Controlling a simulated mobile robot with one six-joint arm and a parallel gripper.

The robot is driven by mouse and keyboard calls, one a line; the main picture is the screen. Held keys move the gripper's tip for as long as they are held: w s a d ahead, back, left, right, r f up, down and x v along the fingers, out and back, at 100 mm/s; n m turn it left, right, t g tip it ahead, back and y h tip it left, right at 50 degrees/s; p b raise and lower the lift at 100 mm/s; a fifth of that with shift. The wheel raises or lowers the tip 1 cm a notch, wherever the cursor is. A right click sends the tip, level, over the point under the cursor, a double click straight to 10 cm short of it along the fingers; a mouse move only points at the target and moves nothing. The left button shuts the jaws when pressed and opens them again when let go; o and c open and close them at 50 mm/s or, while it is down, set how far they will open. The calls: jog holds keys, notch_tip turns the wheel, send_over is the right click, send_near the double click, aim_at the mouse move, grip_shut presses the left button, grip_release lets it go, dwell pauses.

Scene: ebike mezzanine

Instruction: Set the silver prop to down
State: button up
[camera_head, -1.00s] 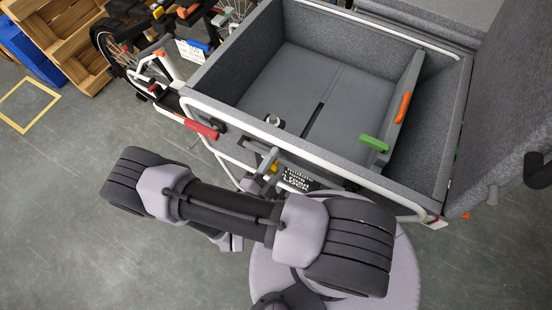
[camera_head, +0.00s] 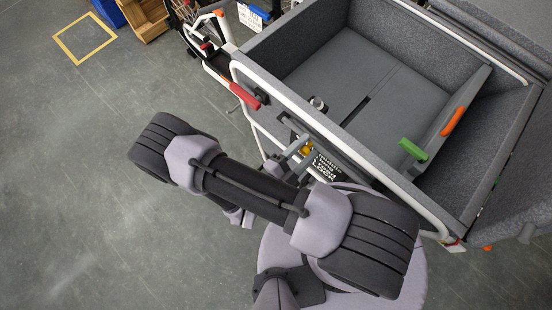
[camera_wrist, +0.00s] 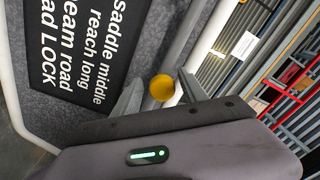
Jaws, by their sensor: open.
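My gripper (camera_head: 296,152) is at the near side wall of the grey cargo box (camera_head: 372,150), partly hidden behind my arm. In the wrist view my gripper (camera_wrist: 160,92) is open, its two fingers on either side of a round yellow knob (camera_wrist: 162,88). I cannot tell whether they touch it. The yellow knob also shows in the head view (camera_head: 307,149), beside a black sign (camera_head: 325,167). A small silver knob-like piece (camera_head: 318,104) stands at the box's inner near edge. I cannot tell for sure which part is the silver prop.
A red grip (camera_head: 245,97) sticks out at the box's left corner. A green handle (camera_head: 413,150) and an orange handle (camera_head: 453,120) are inside the box. A white tube frame (camera_head: 330,128) runs along the near wall. Open floor lies to the left, with a yellow-taped square (camera_head: 84,38).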

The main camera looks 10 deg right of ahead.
jog(key=v, duration=1.5)
jog(key=w+d+r+n+g+y+b, duration=0.1)
jog(key=d+r+n+g+y+b, duration=0.1)
jog(key=r+n+y, duration=0.6)
jog(key=w+d+r+n+g+y+b, duration=0.2)
jog(key=d+r+n+y+b, duration=0.3)
jog(key=r, duration=1.3)
jog(key=n+y+b, duration=0.1)
jog(key=n+y, duration=0.2)
jog(key=n, duration=0.1)
jog(key=shift+r+g+y, duration=0.25)
jog(key=shift+g+y, duration=0.05)
jog(key=shift+g, duration=0.1)
